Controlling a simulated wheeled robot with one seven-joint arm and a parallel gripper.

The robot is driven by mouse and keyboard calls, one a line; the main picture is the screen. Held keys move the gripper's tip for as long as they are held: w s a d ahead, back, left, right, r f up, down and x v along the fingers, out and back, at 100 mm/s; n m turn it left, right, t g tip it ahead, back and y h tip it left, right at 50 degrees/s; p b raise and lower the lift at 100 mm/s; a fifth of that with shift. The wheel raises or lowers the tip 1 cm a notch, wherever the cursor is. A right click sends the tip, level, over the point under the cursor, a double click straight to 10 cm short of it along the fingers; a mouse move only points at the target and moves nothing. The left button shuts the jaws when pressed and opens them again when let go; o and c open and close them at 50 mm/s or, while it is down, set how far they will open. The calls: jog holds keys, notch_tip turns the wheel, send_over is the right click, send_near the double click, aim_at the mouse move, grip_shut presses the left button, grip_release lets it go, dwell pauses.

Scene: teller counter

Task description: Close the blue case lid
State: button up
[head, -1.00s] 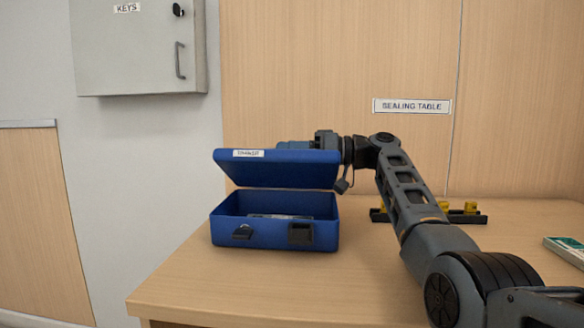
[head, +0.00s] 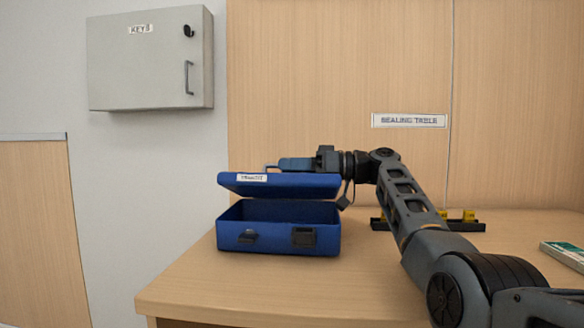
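The blue case (head: 276,238) stands on the wooden table, its two dark latches facing me. Its lid (head: 300,186), with a white label at the front left, is tilted low over the base, and a gap shows between lid and base. My gripper (head: 285,165) is at the lid's top, towards its back, with my arm coming in from the right. Its fingers are partly hidden behind the lid, so I cannot tell whether they are open or shut, or whether they touch the lid.
A black rack with yellow pieces (head: 455,219) stands at the back right of the table (head: 370,285). A green and white box (head: 565,254) lies at the right edge. A grey key cabinet (head: 150,60) hangs on the wall at the left. The table front is clear.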

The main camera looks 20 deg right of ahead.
jog(key=o, duration=0.3)
jog(key=shift+p+v, duration=0.9)
jog(key=shift+v, duration=3)
jog(key=shift+r, duration=0.1)
